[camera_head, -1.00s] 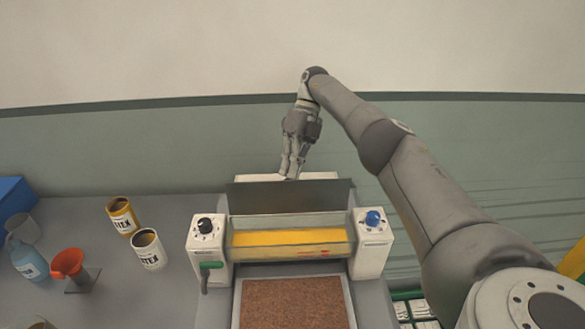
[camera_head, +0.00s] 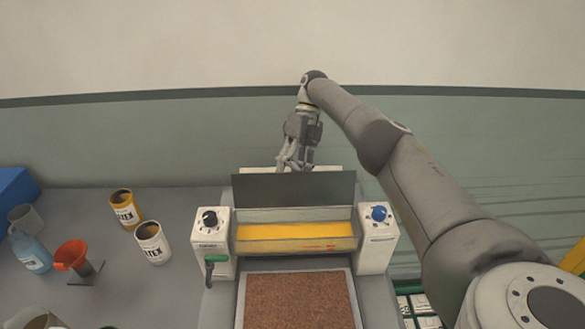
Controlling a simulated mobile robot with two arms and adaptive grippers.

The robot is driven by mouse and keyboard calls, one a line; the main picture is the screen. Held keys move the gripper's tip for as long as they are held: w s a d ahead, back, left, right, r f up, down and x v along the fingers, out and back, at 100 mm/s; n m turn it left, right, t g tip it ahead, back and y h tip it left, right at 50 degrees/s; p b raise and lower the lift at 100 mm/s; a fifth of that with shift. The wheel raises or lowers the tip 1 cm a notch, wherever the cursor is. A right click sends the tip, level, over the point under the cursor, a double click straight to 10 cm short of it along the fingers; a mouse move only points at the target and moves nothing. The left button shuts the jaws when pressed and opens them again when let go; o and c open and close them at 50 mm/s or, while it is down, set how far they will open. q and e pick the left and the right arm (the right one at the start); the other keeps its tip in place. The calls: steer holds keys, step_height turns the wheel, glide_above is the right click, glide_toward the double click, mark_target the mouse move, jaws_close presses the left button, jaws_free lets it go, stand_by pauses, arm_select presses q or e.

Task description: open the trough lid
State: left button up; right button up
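The trough (camera_head: 296,244) with yellow liquid (camera_head: 290,231) lies between two white end blocks. Its lid (camera_head: 293,190), a dark flat panel, stands raised along the trough's back edge, so the trough is uncovered. My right gripper (camera_head: 293,168) points down just behind the lid's top edge. Its fingers look spread, with nothing seen between them. The fingertips are at the lid's edge or partly behind it, and I cannot tell if they touch it. My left gripper is not in view.
A black knob (camera_head: 209,219) and a blue knob (camera_head: 379,213) sit on the end blocks. A brown sheet (camera_head: 299,300) lies in front. The wall is close behind.

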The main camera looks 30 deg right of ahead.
step_height(320, 180, up, 10)
stand_by(1.2)
steer(key=shift+d, duration=0.1)
steer(key=shift+s, duration=0.1)
stand_by(0.5)
